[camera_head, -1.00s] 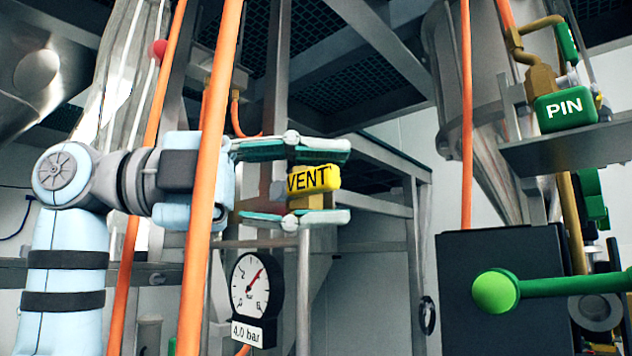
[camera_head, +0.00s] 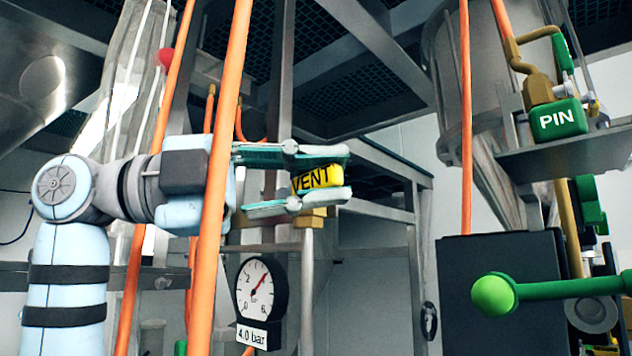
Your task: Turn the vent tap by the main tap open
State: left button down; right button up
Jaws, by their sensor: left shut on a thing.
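The vent tap (camera_head: 318,180) has a yellow handle with the black word VENT. A brass fitting (camera_head: 312,218) shows just below the lower finger, at the top of an upright metal pipe. My right gripper does not show. I cannot tell which part in view is the main tap.
A round gauge (camera_head: 262,288) marked 4.0 bar sits below the gripper. An orange hose (camera_head: 219,130) runs in front of my left wrist. A green lever (camera_head: 550,288) and a dark box (camera_head: 500,300) stand at lower right.

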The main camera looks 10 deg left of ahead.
pick_arm(q)
jog(key=n+h, duration=0.1)
jog(key=r+n+t+b, duration=0.1)
jog(key=shift+w+a+n+h, duration=0.15)
jog(key=shift+n+h, duration=0.15)
jog(key=shift+h, duration=0.1)
jog(key=shift+w+a+r+n+t+h+b, duration=0.2)
jog(key=shift+r+n+t+h, duration=0.25)
jog(key=shift+n, duration=0.3)
jog(key=shift+a+r+n+t+h+b, duration=0.1)
jog(key=shift+r+n+t+h+b, duration=0.2)
jog(key=shift+n+t, duration=0.35)
jog(key=c, duration=1.6)
grip_release()
jog(key=shift+w+d, duration=0.1)
jog(key=shift+o, duration=0.6)
jog(key=shift+w+f, duration=0.1)
jog(key=shift+w, duration=0.15)
jog(key=shift+s, duration=0.2)
